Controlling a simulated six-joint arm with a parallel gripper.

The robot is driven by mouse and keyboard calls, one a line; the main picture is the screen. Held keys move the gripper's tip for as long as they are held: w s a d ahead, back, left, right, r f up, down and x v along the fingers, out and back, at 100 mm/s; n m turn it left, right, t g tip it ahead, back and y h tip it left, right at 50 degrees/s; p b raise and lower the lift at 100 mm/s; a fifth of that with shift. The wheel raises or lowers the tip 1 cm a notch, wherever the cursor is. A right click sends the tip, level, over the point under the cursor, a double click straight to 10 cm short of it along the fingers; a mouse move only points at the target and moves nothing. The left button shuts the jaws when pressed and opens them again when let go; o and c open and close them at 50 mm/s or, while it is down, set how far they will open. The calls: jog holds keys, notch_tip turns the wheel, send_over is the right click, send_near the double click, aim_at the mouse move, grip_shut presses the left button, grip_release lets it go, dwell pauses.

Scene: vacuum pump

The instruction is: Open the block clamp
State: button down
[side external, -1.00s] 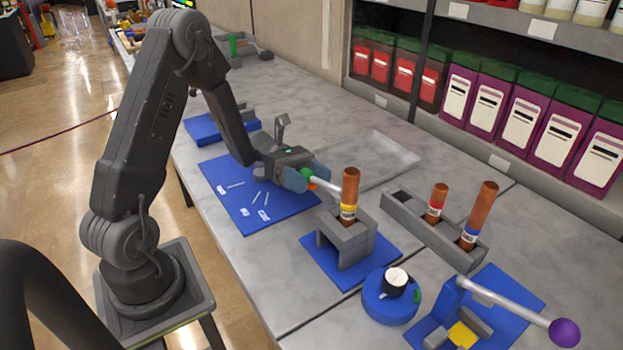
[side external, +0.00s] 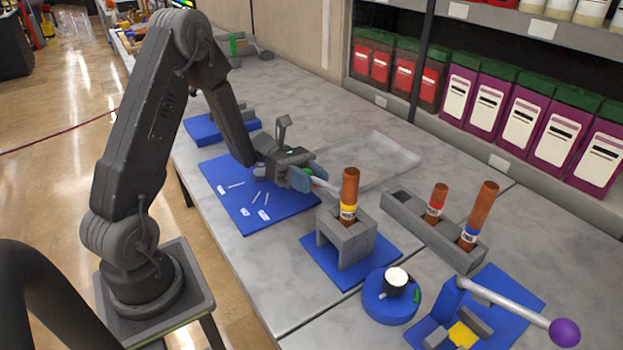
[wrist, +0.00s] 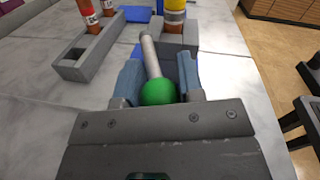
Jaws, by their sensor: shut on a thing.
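The block clamp is a grey block (side external: 346,240) on a blue base plate (side external: 322,268), with a brown tube with a yellow band (side external: 349,193) upright in its top. A light rod handle (side external: 325,187) sticks out from the block towards my gripper (side external: 306,177). In the wrist view the rod (wrist: 150,53) ends in a green ball (wrist: 157,92), which sits between the two blue-grey fingers. My gripper is shut on this green ball. In the side view the fingers mostly hide the ball. The lower part of the clamp is hidden in the wrist view.
A grey rack (side external: 408,212) with two brown tubes stands to the clamp's right. A round blue device with a white cap (side external: 390,296) and a purple-knobbed lever clamp (side external: 565,331) stand in front. A blue mat (side external: 240,200) with small parts lies left. A clear tray (side external: 375,155) lies behind.

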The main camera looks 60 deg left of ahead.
jog(key=shift+s+d+n+t+y, duration=0.15)
jog(key=shift+s+n+t+y, duration=0.15)
jog(key=shift+n+t, duration=0.4)
jog(key=shift+s+d+n+t+y, duration=0.15)
jog(key=shift+s+d+n+t, duration=0.15)
jog(key=shift+t, duration=0.6)
jog(key=shift+s+d+n+t+y, duration=0.1)
jog(key=shift+s+n+t+y, duration=0.15)
jog(key=shift+n+t, duration=0.45)
jog(key=c, duration=0.8)
grip_release()
jog(key=shift+o, duration=0.2)
jog(key=v, duration=1.4)
